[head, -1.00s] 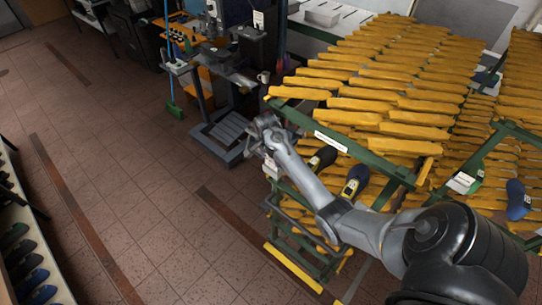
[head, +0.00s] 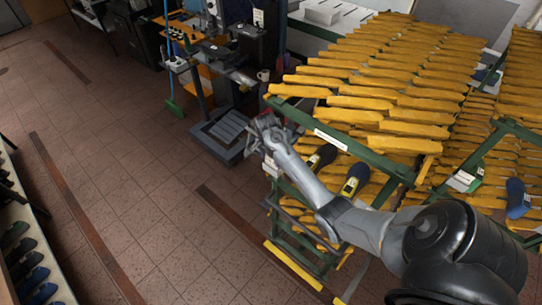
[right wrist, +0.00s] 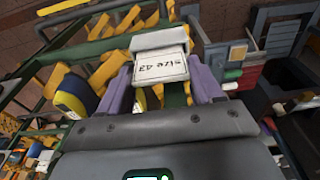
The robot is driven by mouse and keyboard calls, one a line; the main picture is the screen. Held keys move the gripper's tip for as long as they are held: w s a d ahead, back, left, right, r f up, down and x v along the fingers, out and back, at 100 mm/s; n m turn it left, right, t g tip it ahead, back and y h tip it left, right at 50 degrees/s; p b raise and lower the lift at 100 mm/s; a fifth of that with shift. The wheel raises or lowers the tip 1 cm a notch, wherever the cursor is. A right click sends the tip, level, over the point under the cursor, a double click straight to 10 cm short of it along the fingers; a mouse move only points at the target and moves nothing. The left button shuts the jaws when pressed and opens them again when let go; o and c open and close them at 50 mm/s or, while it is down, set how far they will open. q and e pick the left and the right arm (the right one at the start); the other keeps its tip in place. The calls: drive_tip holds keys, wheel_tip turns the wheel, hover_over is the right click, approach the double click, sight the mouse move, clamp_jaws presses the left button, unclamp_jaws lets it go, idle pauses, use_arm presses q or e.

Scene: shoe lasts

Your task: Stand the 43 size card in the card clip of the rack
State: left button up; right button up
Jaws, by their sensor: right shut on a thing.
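The 43 size card (right wrist: 160,69) is white with dark lettering, and its writing appears upside down in the right wrist view. My right gripper (right wrist: 161,82) has its purple fingers on either side of the card and is shut on it. A pale block (right wrist: 158,39) lies just beyond the card's edge; I cannot tell if it is part of the card or the clip. In the head view my right gripper (head: 269,136) is at the near left corner of the green rack (head: 392,168). The card clip cannot be made out there. My left gripper is out of view.
Yellow lasts (head: 385,103) fill the rack's top. Two dark lasts with yellow marks, one of them here (head: 355,181), lie below the rack's front rail. A machine stand (head: 222,133) is left of the gripper. The tiled floor (head: 130,190) is open.

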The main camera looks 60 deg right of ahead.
drive_tip(key=o, duration=1.2)
idle(0.3)
drive_tip(key=shift+a+r, duration=0.15)
drive_tip(key=shift+r, duration=1.9)
drive_tip(key=shift+r, duration=0.1)
drive_tip(key=shift+w+a+r, duration=0.1)
drive_tip(key=shift+a+r, duration=0.4)
drive_tip(key=shift+r, duration=0.3)
drive_tip(key=shift+w+a+r, duration=0.1)
drive_tip(key=shift+a+r, duration=0.4)
drive_tip(key=shift+r, duration=0.3)
drive_tip(key=shift+w+a+r, duration=0.1)
drive_tip(key=shift+a+r, duration=0.4)
drive_tip(key=shift+r, duration=0.3)
drive_tip(key=shift+f, duration=0.1)
